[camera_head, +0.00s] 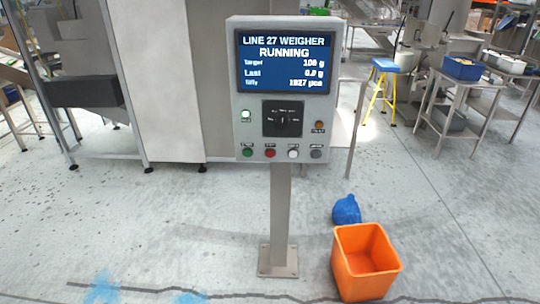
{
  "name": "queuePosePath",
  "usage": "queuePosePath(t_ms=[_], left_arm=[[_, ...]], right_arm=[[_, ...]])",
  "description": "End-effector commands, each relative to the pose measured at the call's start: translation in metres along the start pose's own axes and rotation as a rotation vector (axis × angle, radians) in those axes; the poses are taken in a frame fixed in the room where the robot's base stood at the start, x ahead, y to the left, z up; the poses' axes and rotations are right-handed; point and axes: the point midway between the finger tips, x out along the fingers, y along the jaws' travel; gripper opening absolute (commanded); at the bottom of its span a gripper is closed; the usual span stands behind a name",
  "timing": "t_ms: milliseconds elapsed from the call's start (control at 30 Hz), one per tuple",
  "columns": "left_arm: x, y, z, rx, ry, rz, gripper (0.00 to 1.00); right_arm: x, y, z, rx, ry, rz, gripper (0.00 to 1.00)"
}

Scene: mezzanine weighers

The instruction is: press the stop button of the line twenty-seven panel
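The line twenty-seven panel (233,97) is a grey box on a post, facing me in the middle of the head view. Its screen (285,62) reads "LINE 27 WEIGHER" and "RUNNING". Along its lower edge sit a green button (248,152), a red button (270,153), a white button (293,154) and a grey button (316,154). The small labels above them are hard to read; the red one's looks like "STOP". A pale green lamp (245,114) looks lit. Neither of my grippers is in view, and nothing covers the buttons.
The panel's post (280,215) stands on a floor plate. An orange bin (350,274) and a blue object (346,210) are on the floor to its right. A blue-topped stool (385,65) and steel tables stand behind at right. Floor before the panel looks mostly clear, with a dark crack.

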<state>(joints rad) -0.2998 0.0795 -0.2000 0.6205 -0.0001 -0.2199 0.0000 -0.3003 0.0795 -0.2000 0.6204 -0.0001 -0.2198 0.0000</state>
Motion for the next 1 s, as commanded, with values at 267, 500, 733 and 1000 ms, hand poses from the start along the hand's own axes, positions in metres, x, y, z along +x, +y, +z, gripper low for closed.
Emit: queuePosePath(t_ms=[267, 500, 733, 1000], left_arm=[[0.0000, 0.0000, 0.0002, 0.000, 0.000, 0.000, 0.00], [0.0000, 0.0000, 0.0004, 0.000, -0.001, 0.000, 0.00], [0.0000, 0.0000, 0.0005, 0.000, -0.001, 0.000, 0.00], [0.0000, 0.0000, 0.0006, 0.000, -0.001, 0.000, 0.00]], right_arm=[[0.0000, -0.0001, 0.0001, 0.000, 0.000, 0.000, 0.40], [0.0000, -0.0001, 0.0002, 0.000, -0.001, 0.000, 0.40], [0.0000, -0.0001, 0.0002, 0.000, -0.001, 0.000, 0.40], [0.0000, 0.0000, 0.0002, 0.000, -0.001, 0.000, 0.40]])
